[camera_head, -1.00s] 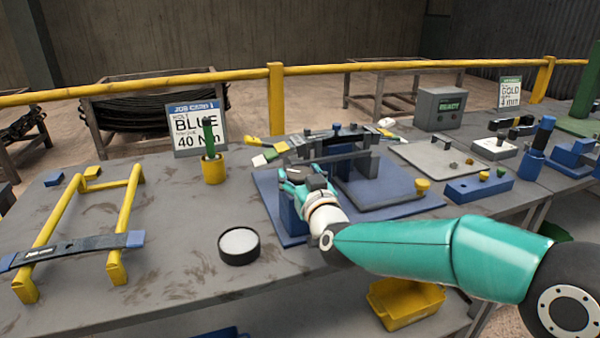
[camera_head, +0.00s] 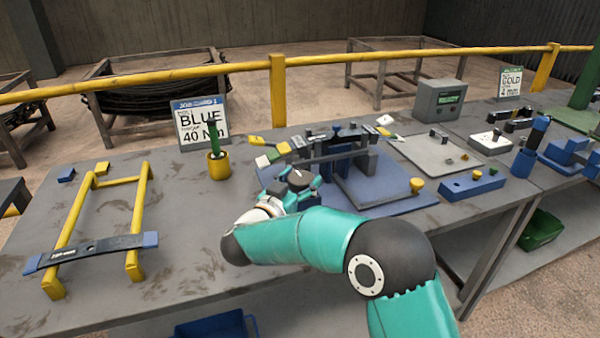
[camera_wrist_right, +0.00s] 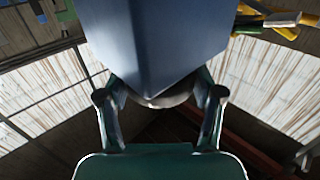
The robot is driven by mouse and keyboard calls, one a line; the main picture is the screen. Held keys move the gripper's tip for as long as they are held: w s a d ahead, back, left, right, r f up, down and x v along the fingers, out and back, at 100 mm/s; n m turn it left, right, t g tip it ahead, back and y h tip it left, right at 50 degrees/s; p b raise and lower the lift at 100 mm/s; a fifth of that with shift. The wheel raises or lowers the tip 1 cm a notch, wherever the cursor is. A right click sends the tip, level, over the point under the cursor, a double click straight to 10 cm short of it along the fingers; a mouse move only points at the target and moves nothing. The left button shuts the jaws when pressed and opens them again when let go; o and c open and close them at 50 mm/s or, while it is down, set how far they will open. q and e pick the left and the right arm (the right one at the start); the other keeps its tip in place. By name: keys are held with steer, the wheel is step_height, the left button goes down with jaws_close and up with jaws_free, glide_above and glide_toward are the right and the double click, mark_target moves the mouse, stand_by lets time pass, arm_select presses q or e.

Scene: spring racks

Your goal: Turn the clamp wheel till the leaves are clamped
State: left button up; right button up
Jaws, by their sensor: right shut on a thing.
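The blue clamping fixture (camera_head: 375,190) stands on the bench, with dark leaves (camera_head: 340,152) lying across its top. My right gripper (camera_head: 290,184) is at the left front of the fixture, partly hidden by its own arm. In the right wrist view a blue block (camera_wrist_right: 160,40) of the fixture fills the upper middle. The grey rounded edge of the clamp wheel (camera_wrist_right: 158,101) shows under it, between the fingers of my right gripper (camera_wrist_right: 160,95), which is shut on it. Most of the wheel is hidden, and whether the leaves are pressed tight cannot be told. My left gripper is not in view.
A yellow stand (camera_head: 62,250) with a dark blue-ended leaf (camera_head: 90,250) across it is at the left. A yellow cup (camera_head: 218,167) stands before the blue job card (camera_head: 200,122). A grey box with a display (camera_head: 440,100) is behind.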

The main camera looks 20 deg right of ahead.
steer(key=shift+m+g+h, duration=0.4)
steer(key=shift+g, duration=0.1)
steer(key=shift+r, duration=0.1)
steer(key=o, duration=1.1)
steer(key=shift+o, duration=0.2)
steer(key=v, duration=1.2)
steer(key=shift+w, duration=0.1)
